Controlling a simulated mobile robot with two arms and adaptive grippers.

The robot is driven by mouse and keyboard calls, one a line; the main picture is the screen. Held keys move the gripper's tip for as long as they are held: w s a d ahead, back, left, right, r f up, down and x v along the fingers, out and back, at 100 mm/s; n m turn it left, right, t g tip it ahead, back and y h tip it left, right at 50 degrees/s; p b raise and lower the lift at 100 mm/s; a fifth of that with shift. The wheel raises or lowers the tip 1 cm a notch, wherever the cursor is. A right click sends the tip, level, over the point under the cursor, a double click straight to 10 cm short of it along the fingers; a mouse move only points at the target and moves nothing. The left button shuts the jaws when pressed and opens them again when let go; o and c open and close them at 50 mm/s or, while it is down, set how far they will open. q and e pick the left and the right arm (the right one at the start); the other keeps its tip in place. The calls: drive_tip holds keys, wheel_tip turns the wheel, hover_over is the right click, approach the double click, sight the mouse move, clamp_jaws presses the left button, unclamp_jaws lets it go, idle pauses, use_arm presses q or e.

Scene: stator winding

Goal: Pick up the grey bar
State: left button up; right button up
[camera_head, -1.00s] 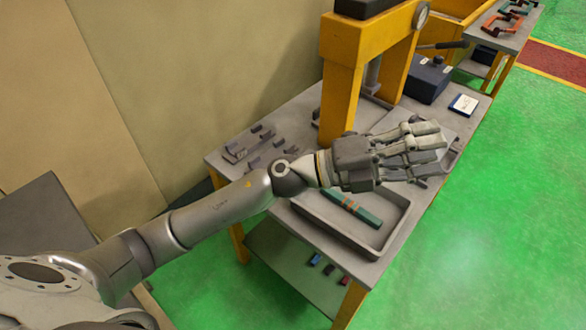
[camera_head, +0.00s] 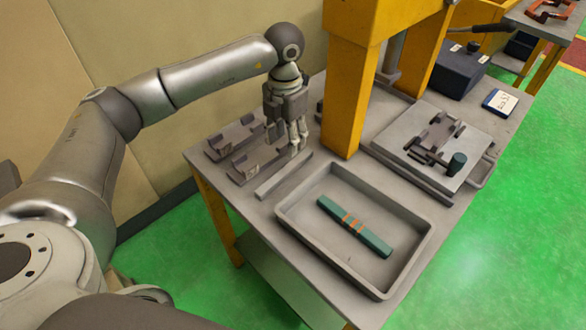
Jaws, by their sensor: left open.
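A long, thin grey bar (camera_head: 283,176) lies flat on the grey table, just left of the tray. My left gripper (camera_head: 289,147) hangs with its fingers pointing down near the far end of the bar. It is open, and I see nothing held in it. The fingers partly cover the area between the bar and the grey fixtures; whether they touch anything is hard to tell. My right gripper is not in view.
A grey tray (camera_head: 425,248) holds a green bar with orange bands (camera_head: 355,226). Slotted grey fixtures (camera_head: 236,141) stand left of the gripper. A yellow press frame (camera_head: 350,100) rises close on the right. A plate with a clamp device (camera_head: 434,142) lies behind the tray.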

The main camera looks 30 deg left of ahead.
use_arm(q)
hover_over(286, 169)
wheel_tip(286, 169, down, 4)
drive_tip(key=shift+s+f+p, duration=0.15)
drive_tip(key=shift+f+p, duration=0.05)
drive_tip(key=shift+p, duration=0.15)
drive_tip(key=shift+f, duration=0.25)
wheel_tip(286, 169, down, 4)
drive_tip(key=shift+f+p, duration=0.2)
drive_tip(key=shift+p, duration=0.5)
drive_tip(key=shift+f, duration=0.4)
drive_tip(key=shift+c, duration=1.4)
drive_tip(key=c, duration=0.5)
drive_tip(key=shift+c, duration=1.2)
clamp_jaws()
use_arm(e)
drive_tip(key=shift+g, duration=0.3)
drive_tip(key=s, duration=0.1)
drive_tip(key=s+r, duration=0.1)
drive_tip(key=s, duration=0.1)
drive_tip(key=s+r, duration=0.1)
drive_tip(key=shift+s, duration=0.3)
